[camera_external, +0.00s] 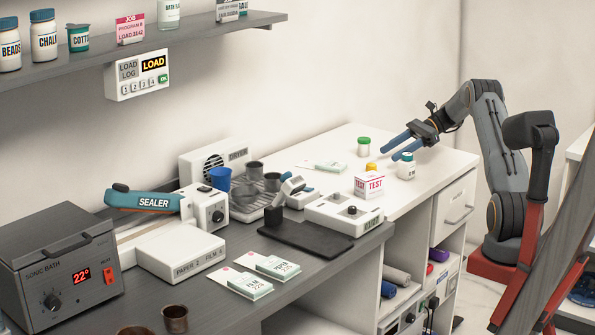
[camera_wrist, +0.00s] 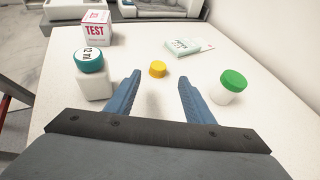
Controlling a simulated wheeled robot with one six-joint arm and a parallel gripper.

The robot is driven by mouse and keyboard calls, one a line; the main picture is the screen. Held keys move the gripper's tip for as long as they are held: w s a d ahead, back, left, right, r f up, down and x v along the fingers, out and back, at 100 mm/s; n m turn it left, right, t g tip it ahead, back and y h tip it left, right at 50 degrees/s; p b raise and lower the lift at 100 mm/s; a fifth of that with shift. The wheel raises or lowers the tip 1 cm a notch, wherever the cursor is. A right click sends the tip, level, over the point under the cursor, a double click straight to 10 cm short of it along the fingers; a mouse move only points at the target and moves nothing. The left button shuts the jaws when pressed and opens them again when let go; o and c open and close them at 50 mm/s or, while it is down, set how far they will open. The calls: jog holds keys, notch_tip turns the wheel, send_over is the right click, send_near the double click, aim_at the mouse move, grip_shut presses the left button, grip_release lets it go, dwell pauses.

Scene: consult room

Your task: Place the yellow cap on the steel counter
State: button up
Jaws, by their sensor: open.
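The small yellow cap (camera_wrist: 158,69) lies on the white counter, ahead of my fingertips and between their lines in the wrist view. In the external view the yellow cap (camera_external: 371,167) is partly hidden behind the TEST box. My gripper (camera_external: 388,152) is open and empty above the white counter; its two blue fingers (camera_wrist: 157,80) are spread apart. The grey-topped counter (camera_external: 300,268) to the left, with the sealer and sonic bath, may be the steel counter; its material is hard to tell.
On the white counter (camera_external: 345,147) stand a green-lidded jar (camera_wrist: 229,86), a teal-lidded bottle (camera_wrist: 92,76) and the TEST box (camera_wrist: 97,29). A packet (camera_wrist: 187,46) lies behind the cap. Dryer cups, a white device (camera_external: 343,214) and a dark plate (camera_external: 305,236) crowd the grey counter.

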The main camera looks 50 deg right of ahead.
aim_at(373, 164)
jog(key=shift+w+a+f, duration=0.15)
jog(key=shift+w+a, duration=0.05)
jog(key=shift+a, duration=0.15)
jog(key=p+x, duration=0.2)
jog(key=x, duration=0.4)
jog(key=shift+a+f, duration=0.15)
jog(key=shift+a, duration=0.25)
jog(key=c, duration=1.2)
notch_tip(373, 164, up, 10)
jog(key=b, duration=0.1)
